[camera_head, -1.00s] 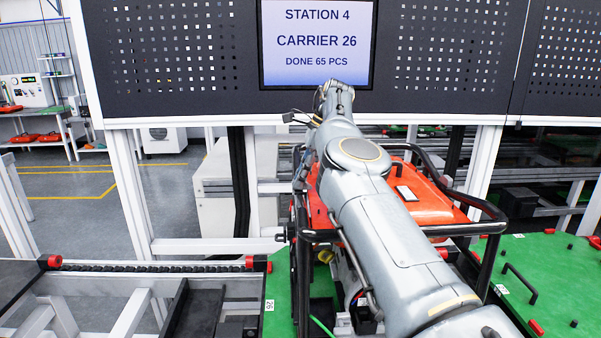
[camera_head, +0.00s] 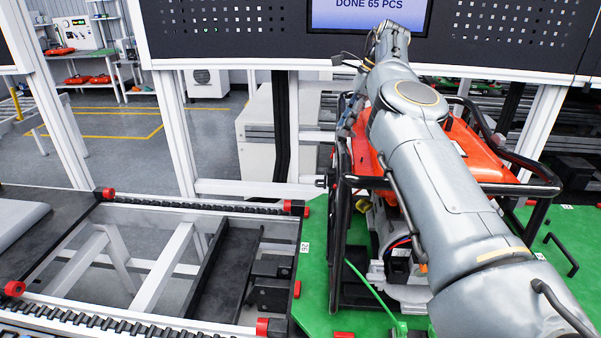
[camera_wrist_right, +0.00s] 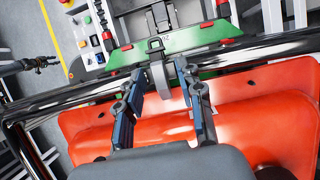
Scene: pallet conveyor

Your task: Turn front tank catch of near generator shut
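The near generator stands on a green carrier (camera_head: 318,285), with an orange-red tank (camera_head: 465,145) inside a black tube frame (camera_head: 338,220). My right arm reaches over it and hides much of the tank. In the right wrist view, my right gripper (camera_wrist_right: 164,100) is open, its two blue-padded fingers over the tank (camera_wrist_right: 255,115), near the black frame bar. A small grey upright piece (camera_wrist_right: 160,75) shows between and beyond the fingertips; it may be the front catch, but I cannot tell its position. No contact is clear. My left gripper is not identifiable in view.
A conveyor section with black roller chains (camera_head: 195,203) and red end caps lies left of the carrier. A perforated panel with a screen (camera_head: 370,12) stands behind. White posts (camera_head: 178,130) rise at the back. A green hose (camera_head: 370,290) runs down by the generator.

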